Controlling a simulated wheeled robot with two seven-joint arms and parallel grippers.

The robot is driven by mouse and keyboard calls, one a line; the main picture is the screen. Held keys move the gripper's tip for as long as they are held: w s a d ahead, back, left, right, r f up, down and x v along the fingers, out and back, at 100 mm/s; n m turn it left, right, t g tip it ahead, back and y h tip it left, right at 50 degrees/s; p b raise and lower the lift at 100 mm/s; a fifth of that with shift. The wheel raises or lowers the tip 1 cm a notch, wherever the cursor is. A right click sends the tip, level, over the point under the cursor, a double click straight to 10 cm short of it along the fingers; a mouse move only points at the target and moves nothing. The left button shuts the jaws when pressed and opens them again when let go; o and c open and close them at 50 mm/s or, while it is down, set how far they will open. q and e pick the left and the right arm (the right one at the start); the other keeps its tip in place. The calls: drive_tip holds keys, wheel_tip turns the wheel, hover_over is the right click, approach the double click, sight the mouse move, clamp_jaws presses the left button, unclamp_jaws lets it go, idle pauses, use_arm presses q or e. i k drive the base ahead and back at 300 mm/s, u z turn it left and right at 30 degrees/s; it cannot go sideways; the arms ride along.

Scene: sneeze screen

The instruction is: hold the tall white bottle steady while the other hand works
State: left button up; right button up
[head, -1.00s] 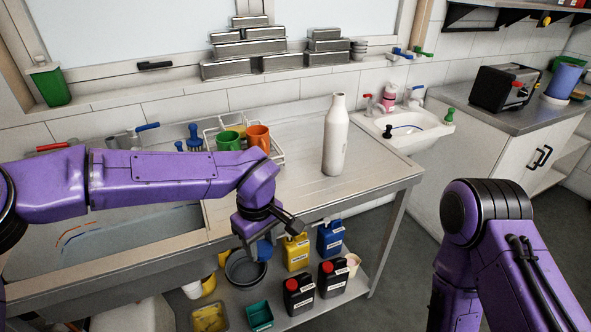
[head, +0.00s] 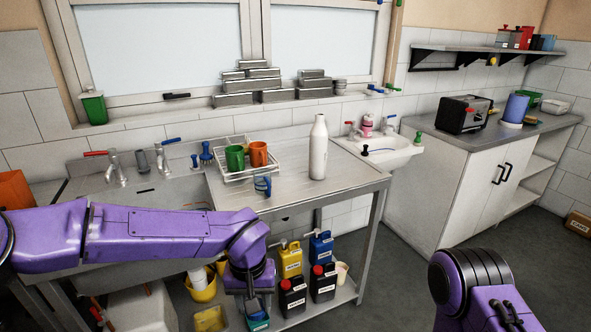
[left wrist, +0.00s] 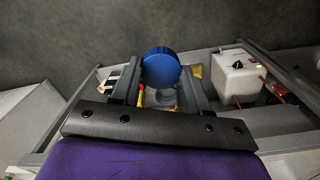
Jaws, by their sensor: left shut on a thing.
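The tall white bottle (head: 318,150) stands upright on the steel counter (head: 345,178), right of the dish rack. Nothing is touching it. My left gripper (head: 257,307) is low in front of the counter, well below and left of the bottle. In the left wrist view its fingers (left wrist: 161,88) are shut on a round blue object (left wrist: 161,68); what it is exactly I cannot tell. The bottle does not show in the left wrist view. My right arm is at the lower right of the head view, its gripper out of frame.
A dish rack (head: 226,172) holds a green mug (head: 235,158) and an orange mug (head: 258,153). Yellow (head: 290,260), blue (head: 321,247) and black jugs (head: 293,297) stand on the lower shelf. The counter right of the bottle is clear.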

sight(319, 134)
drive_tip(key=z, duration=0.75)
drive_tip(key=i, duration=1)
drive_tip(key=u, duration=0.15)
